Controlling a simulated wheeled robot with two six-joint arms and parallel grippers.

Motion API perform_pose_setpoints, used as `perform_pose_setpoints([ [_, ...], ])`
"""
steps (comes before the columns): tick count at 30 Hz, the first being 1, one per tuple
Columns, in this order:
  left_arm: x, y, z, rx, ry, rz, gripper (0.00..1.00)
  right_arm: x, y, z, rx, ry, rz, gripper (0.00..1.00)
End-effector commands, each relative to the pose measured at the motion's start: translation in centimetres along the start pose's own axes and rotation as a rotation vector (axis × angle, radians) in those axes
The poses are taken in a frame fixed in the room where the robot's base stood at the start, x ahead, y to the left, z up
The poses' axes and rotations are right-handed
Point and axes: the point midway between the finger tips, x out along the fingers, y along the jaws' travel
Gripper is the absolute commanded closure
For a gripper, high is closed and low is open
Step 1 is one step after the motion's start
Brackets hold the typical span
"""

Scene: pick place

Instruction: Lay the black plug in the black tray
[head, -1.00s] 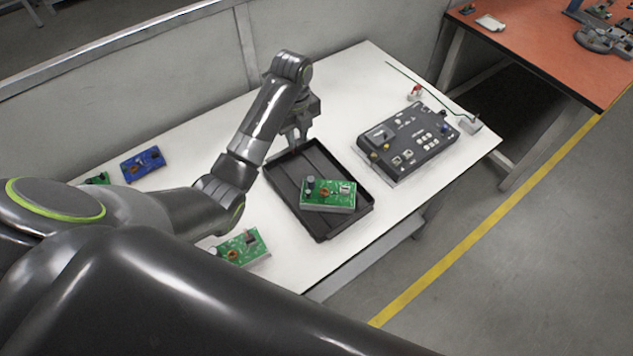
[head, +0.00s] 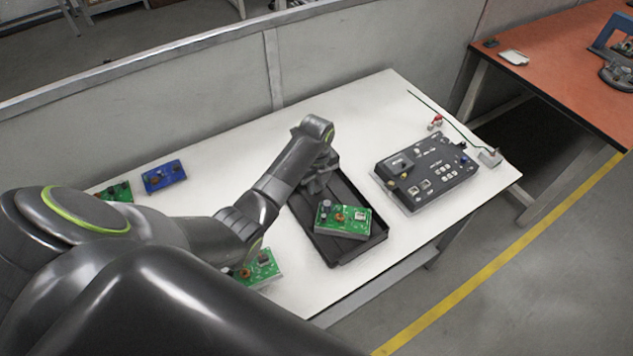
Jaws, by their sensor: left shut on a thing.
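The black tray (head: 347,185) lies on the white table, with a green circuit board (head: 343,219) in its near half. My left gripper (head: 318,188) is low at the far left part of the tray, pointing down. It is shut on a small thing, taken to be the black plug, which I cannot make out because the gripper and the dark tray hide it. I cannot tell whether it touches the tray floor. My right gripper is not in view.
A dark control box (head: 425,172) stands right of the tray. A small grey box (head: 489,157) with a cable and a red part (head: 436,122) are behind it. Left are a blue board (head: 163,176) and green boards (head: 258,268). White table is clear behind the tray.

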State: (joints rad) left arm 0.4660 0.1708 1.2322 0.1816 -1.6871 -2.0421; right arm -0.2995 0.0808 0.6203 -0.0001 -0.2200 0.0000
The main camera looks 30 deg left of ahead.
Motion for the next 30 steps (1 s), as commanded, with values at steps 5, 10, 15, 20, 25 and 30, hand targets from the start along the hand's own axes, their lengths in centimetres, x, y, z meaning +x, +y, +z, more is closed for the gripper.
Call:
perform_pose_setpoints([
  [5,0.6,0.0,0.0,0.000,0.000,0.000,0.99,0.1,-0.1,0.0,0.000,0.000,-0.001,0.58],
  [10,1.1,0.0,0.0,0.000,0.001,0.001,0.99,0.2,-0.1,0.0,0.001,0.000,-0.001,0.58],
  [15,1.0,0.0,0.0,0.000,0.000,0.000,0.56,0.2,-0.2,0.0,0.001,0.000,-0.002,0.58],
  [20,1.0,0.0,0.0,0.000,0.000,0.000,0.56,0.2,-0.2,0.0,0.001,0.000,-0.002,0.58],
  [25,0.2,-0.1,0.0,0.000,-0.001,-0.002,0.56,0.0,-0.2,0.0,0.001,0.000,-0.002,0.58],
  [30,-2.1,-0.1,0.1,0.000,-0.004,-0.005,0.56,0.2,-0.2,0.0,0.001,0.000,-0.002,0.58],
])
